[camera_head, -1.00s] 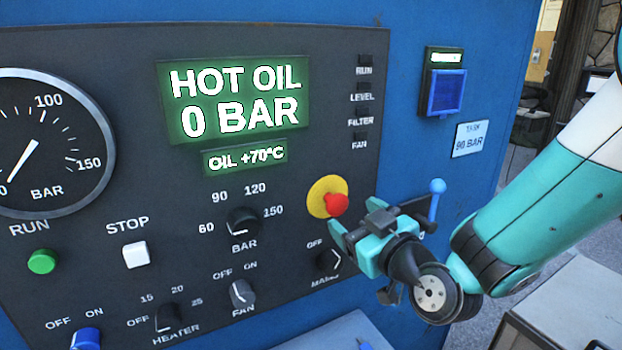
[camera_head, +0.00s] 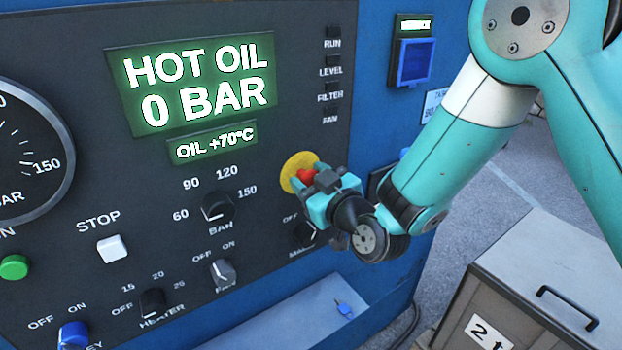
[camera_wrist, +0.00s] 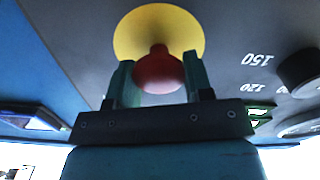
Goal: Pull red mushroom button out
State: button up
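The red mushroom button (camera_head: 306,175) sits on a round yellow plate (camera_head: 289,171) on the dark control panel. In the wrist view the red head (camera_wrist: 158,72) shows in front of the yellow plate (camera_wrist: 190,30). My gripper (camera_head: 318,187) is at the button, with one finger on either side of the red head. In the head view the gripper hides part of the button. The display reads HOT OIL 0 BAR.
A BAR knob (camera_head: 217,207) is left of the button, and the MAINS knob (camera_head: 304,234) is just below my gripper. A ledge (camera_head: 270,325) with a blue-tagged item juts out below the panel. A grey cabinet (camera_head: 530,290) stands at the lower right.

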jog(key=shift+c, duration=0.6)
jog(key=shift+s+d+f+b, duration=0.2)
jog(key=shift+s+b, duration=0.1)
jog(key=shift+b, duration=0.45)
jog(key=shift+s+d+b, duration=0.2)
jog(key=shift+s+b, duration=0.1)
jog(key=shift+b, duration=0.2)
jog(key=shift+r, duration=0.15)
jog(key=o, duration=1.3)
jog(key=shift+d, duration=0.1)
jog(key=shift+s, duration=0.1)
